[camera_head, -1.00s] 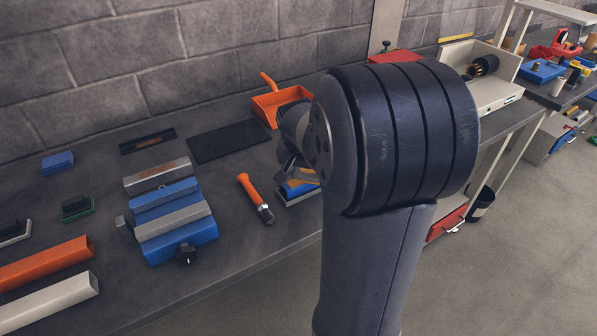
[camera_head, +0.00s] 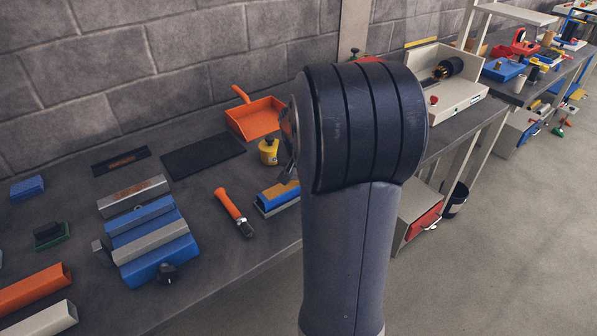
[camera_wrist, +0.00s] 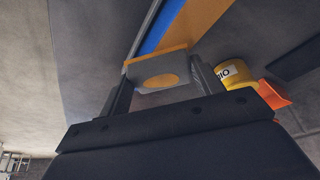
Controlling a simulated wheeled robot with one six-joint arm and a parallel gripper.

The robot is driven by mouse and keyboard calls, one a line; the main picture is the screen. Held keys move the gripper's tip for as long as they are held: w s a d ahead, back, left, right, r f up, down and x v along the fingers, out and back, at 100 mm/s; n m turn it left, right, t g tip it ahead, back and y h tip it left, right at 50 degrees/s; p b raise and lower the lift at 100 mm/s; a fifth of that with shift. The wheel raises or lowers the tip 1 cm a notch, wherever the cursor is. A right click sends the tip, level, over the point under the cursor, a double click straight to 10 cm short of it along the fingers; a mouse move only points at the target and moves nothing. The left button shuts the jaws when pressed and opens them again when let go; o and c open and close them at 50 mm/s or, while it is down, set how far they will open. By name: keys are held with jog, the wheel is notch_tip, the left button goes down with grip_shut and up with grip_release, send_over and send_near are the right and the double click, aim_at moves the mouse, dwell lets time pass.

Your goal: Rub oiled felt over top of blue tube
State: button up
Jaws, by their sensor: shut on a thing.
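In the wrist view, my gripper (camera_wrist: 162,88) is shut on a small grey block with a tan round patch on its face (camera_wrist: 160,80); I take it for the oiled felt. One finger is on each side of it. My arm hides it in the head view. My gripper is to the right of the vise, beside a blue-and-yellow block (camera_head: 278,197), which shows behind the felt in the wrist view (camera_wrist: 195,30).
A yellow can (camera_head: 268,151), an orange dustpan (camera_head: 257,118) and a dark mat (camera_head: 203,155) stand behind. An orange-handled tool (camera_head: 233,211) lies between vise and block. Orange (camera_head: 35,288) and white (camera_head: 40,320) tubes lie at the front left. Bare bench shows around the tool.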

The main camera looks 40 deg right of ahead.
aim_at(273, 193)
jog(key=shift+d+f, duration=0.1)
jog(key=shift+d, duration=1.3)
jog(key=shift+s+a+b, duration=0.2)
jog(key=shift+a+b, duration=0.95)
jog(key=shift+a, duration=5.25)
jog(key=shift+r+p, duration=1.95)
jog(key=shift+r, duration=0.7)
